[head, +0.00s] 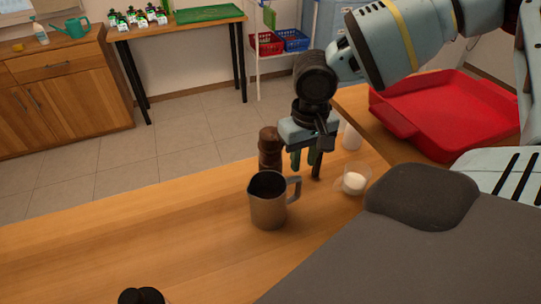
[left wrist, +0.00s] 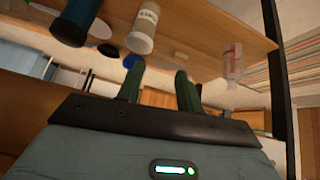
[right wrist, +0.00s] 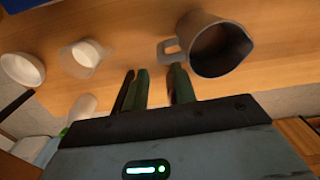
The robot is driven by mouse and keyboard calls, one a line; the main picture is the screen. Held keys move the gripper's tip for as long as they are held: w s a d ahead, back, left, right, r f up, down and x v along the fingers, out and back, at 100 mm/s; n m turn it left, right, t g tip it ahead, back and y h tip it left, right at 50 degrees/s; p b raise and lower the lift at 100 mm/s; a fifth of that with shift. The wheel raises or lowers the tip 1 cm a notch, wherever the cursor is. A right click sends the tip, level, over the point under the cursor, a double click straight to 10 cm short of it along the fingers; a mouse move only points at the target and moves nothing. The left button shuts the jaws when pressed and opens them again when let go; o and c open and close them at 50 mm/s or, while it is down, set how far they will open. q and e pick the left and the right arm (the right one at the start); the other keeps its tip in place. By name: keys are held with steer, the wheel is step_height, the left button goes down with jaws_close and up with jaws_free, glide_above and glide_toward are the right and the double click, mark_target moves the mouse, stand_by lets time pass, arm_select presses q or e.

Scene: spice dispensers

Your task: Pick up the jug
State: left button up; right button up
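The jug (head: 266,209) is a grey metal pitcher standing upright on the wooden counter, its handle on the right side in the head view. In the right wrist view the jug (right wrist: 222,50) shows its dark, open top, with its handle (right wrist: 168,50) toward my fingers. My right gripper (head: 304,158) points down just behind and right of the jug, near the handle. Its fingers (right wrist: 160,75) are apart with nothing clearly between them; contact with the handle cannot be told. My left gripper (left wrist: 160,80) is open and empty near a wooden shelf, outside the head view.
A brown mill (head: 270,146) stands behind the jug. A clear cup with white contents (head: 354,183) and a white container (head: 352,138) are to the right. A red tray (head: 450,112) lies further right. Bottles (left wrist: 144,28) show in the left wrist view.

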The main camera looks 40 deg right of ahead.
mark_target(300, 176)
steer(key=shift+w+f, duration=0.2)
steer(key=shift+f, duration=3.2)
jaws_close()
steer(key=shift+r, duration=0.1)
